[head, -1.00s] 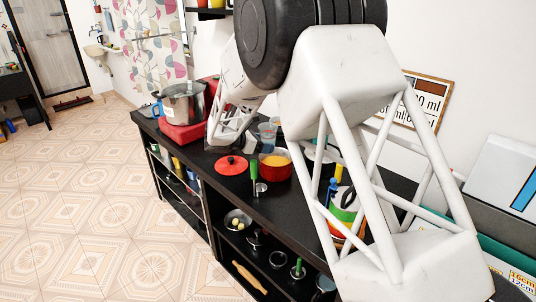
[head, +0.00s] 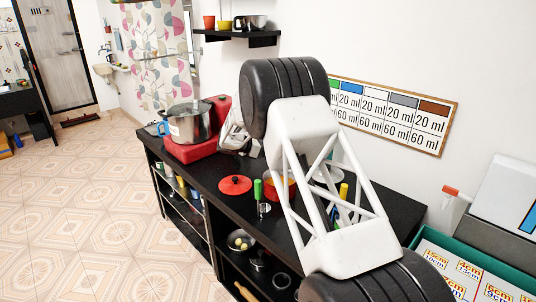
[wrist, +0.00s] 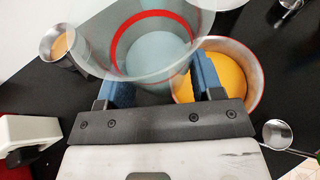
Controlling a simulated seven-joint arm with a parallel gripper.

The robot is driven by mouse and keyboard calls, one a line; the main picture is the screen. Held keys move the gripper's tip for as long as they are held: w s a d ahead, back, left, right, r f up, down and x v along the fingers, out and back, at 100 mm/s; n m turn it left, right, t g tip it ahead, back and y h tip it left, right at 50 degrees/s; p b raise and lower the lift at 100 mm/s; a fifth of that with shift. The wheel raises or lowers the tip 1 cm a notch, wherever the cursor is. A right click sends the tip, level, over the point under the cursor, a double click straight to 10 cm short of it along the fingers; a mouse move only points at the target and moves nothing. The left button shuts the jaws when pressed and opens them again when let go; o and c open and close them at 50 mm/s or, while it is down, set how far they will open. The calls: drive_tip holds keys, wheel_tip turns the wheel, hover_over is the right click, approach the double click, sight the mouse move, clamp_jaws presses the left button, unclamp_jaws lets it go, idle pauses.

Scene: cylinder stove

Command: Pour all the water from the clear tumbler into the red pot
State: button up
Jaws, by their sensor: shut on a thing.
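My gripper (wrist: 163,88) is shut on the clear tumbler (wrist: 153,62) in the wrist view, one blue finger on each side. The tumbler has a red ring and looks roughly upright, seen from above at a slant. A pale grey-blue area shows inside it; I cannot tell the water level. The red pot (wrist: 252,62), yellow-orange inside, is beside and below the tumbler at right, partly hidden by a finger. In the head view the red pot (head: 271,190) is partly covered by my arm, and the gripper and tumbler cannot be made out.
A red lid (head: 235,184) and a green-handled ladle (head: 258,190) lie left of the pot. A large steel pot (head: 188,122) stands on a red stove (head: 193,150). In the wrist view a metal cup (wrist: 58,46) stands at left and a ladle bowl (wrist: 277,134) at right.

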drive_tip(key=shift+w+d+f, duration=0.1)
drive_tip(key=shift+w+f, duration=0.1)
drive_tip(key=shift+w, duration=0.4)
drive_tip(key=shift+w+d+f, duration=0.1)
drive_tip(key=shift+w+f, duration=0.1)
drive_tip(key=shift+w, duration=0.35)
drive_tip(key=shift+w+d+f, duration=0.1)
drive_tip(key=shift+w+f, duration=0.1)
drive_tip(key=shift+w, duration=0.4)
drive_tip(key=shift+s+r+m+t, duration=0.1)
drive_tip(key=shift+r+m+t, duration=0.35)
drive_tip(key=shift+m, duration=0.5)
drive_tip(key=shift+s+r+m+t, duration=0.1)
drive_tip(key=shift+r+m+t, duration=0.1)
drive_tip(key=shift+m+t, duration=0.55)
drive_tip(key=shift+w+f+m+y, duration=0.15)
drive_tip(key=shift+m+y, duration=0.15)
drive_tip(key=shift+m, duration=0.4)
drive_tip(key=shift+w+a+f+m+t, duration=0.1)
drive_tip(key=shift+w+f+m+t, duration=0.05)
drive_tip(key=shift+f+m+t, duration=0.3)
drive_tip(key=shift+w+a+f+m+t, duration=0.1)
drive_tip(key=shift+f+m+t, duration=0.25)
drive_tip(key=shift+f+m, duration=0.1)
drive_tip(key=shift+f+m+t, duration=0.1)
drive_tip(key=shift+m+t, duration=0.7)
drive_tip(key=shift+m, duration=0.7)
